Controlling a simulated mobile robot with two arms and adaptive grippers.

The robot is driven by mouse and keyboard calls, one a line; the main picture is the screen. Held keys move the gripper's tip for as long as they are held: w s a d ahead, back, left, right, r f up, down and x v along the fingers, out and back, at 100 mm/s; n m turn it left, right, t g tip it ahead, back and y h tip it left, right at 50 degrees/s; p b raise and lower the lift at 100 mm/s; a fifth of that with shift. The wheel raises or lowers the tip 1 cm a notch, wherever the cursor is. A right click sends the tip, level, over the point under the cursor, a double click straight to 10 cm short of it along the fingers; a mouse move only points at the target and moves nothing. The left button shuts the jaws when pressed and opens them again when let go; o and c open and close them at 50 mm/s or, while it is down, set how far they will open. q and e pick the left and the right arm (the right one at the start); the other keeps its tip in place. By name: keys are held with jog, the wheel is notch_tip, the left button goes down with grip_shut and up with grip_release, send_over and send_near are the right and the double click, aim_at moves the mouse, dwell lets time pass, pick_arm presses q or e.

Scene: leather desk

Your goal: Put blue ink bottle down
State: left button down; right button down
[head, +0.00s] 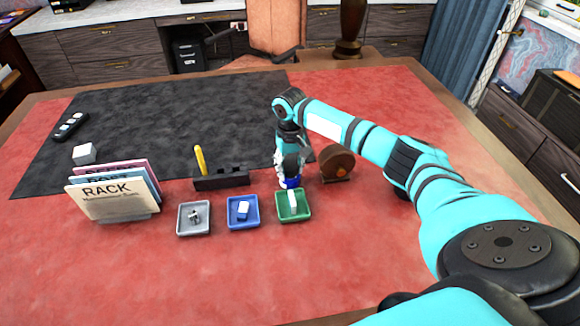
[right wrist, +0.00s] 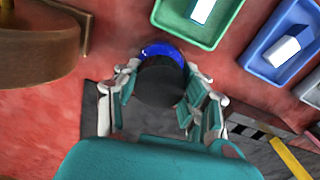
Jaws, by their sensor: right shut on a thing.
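The blue ink bottle (head: 291,182) is small, blue at the bottom, and stands just behind the green tray. In the right wrist view it shows as a blue rim around a dark round cap (right wrist: 160,82). My right gripper (head: 289,172) points down at it and is shut on it, with a finger on each side. The gripper also shows in the right wrist view (right wrist: 165,95). The bottle's base is mostly hidden, so I cannot tell whether it touches the desk. My left gripper is not in view.
A green tray (head: 306,214) with a white block, a blue tray (head: 243,225) and a grey tray (head: 193,232) line the front. A dark pen holder (head: 222,181) with a yellow pen stands left of the bottle, a brown round object (head: 337,164) right. Red desk (head: 400,260) is clear in front.

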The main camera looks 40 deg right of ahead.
jog(key=c, duration=0.7)
grip_release()
